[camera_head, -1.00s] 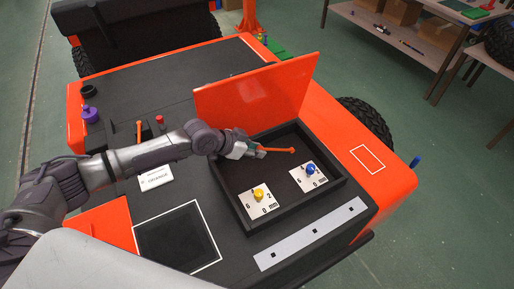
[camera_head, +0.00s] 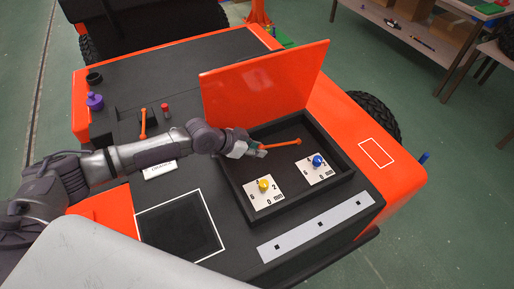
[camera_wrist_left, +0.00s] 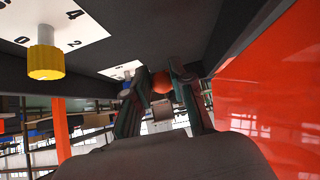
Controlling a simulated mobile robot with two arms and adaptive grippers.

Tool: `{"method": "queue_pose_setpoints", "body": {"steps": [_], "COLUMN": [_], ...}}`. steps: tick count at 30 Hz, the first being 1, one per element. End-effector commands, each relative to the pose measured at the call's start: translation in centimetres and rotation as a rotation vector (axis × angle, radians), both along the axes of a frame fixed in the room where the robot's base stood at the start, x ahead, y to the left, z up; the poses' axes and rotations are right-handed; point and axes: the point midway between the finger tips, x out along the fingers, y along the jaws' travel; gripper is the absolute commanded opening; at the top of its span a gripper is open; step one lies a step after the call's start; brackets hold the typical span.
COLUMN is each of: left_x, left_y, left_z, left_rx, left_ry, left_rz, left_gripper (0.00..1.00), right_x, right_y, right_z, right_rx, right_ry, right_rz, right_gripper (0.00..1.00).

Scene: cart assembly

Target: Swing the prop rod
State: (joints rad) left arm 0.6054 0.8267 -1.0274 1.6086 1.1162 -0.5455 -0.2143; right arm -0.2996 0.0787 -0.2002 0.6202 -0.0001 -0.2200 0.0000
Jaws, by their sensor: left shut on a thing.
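The prop rod (camera_head: 283,144) is a thin orange rod with a round knob at its right end. It lies across the back of the open black compartment (camera_head: 236,198), in front of the raised orange lid (camera_head: 262,83). My left gripper (camera_head: 262,150) is shut on the rod's left end, near the lid's lower edge. In the left wrist view the gripper fingers (camera_wrist_left: 157,90) stand on both sides of an orange round end (camera_wrist_left: 161,82); the rest of the rod is hidden there. Whether the rod touches the lid I cannot tell. My right gripper is out of view.
In the compartment are a yellow knob (camera_head: 264,186) and a blue knob (camera_head: 318,161) on white dial plates. A grey strip (camera_head: 316,229) and a white-outlined black square (camera_head: 180,231) lie in front. A purple knob (camera_head: 95,101) and an orange lever (camera_head: 143,123) stand left.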

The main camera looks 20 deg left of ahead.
Motion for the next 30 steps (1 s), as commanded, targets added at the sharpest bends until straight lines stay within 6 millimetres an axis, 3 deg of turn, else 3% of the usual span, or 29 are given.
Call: {"method": "queue_pose_setpoints", "body": {"steps": [15,25,26,30], "left_x": [-0.6,-0.6,-0.6,-0.6], "left_y": [0.5,0.6,0.6,0.6], "left_z": [-4.0,-4.3,-4.3,-4.2], "left_rx": [0.002,0.003,0.003,0.002], "left_ry": [0.005,0.005,0.005,0.004], "left_rz": [0.001,0.0,0.0,0.0], "left_gripper": [0.04,0.03,0.24,0.48], "right_x": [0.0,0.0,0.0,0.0], "right_y": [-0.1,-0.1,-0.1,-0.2], "right_z": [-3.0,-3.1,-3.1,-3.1], "right_rx": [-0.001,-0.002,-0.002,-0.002], "right_ry": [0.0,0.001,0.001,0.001], "right_rz": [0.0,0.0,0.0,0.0], "right_gripper": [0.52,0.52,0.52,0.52]}}
